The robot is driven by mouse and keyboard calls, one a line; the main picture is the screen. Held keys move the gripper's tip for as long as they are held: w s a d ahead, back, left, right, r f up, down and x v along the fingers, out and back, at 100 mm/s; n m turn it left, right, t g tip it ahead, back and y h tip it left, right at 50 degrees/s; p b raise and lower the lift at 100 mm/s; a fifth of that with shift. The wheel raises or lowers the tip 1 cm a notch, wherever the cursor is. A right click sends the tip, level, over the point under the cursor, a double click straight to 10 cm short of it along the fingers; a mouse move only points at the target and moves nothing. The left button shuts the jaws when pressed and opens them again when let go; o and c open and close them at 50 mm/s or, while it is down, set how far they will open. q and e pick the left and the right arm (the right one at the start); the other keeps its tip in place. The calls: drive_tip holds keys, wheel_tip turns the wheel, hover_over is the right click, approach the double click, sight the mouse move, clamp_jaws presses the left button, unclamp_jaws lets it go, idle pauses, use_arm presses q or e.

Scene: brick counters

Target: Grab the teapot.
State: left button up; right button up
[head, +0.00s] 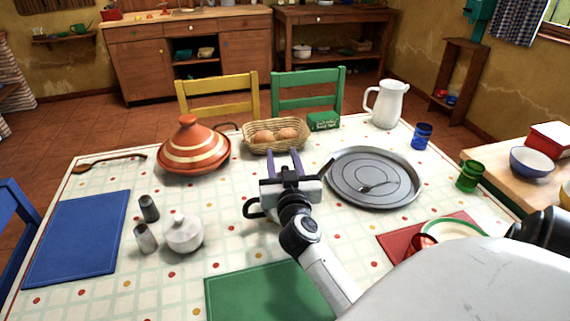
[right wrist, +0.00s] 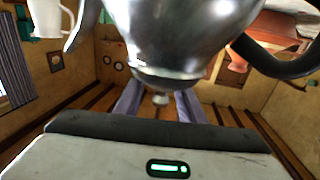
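The teapot is almost wholly hidden behind my right gripper in the head view; its black handle (head: 253,208) shows at the left and a bit of its spout (head: 326,168) at the right. In the right wrist view the shiny metal teapot (right wrist: 180,35) fills the top, upside down, with its lid knob at the lower end. My right gripper (head: 284,153) is open, its two purple fingers apart. In the right wrist view the knob shows between the fingers (right wrist: 160,103); I see no contact. My left gripper is in neither view.
A bread basket (head: 276,136) stands beyond the gripper, and a round metal tray (head: 374,178) is to its right. A tagine (head: 194,148), a white sugar bowl (head: 184,234) and two shakers stand left. A white pitcher (head: 387,104) stands far right. The green placemat (head: 265,293) is clear.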

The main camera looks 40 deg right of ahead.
clamp_jaws()
idle(1.2)
drive_tip(key=shift+r, duration=0.2)
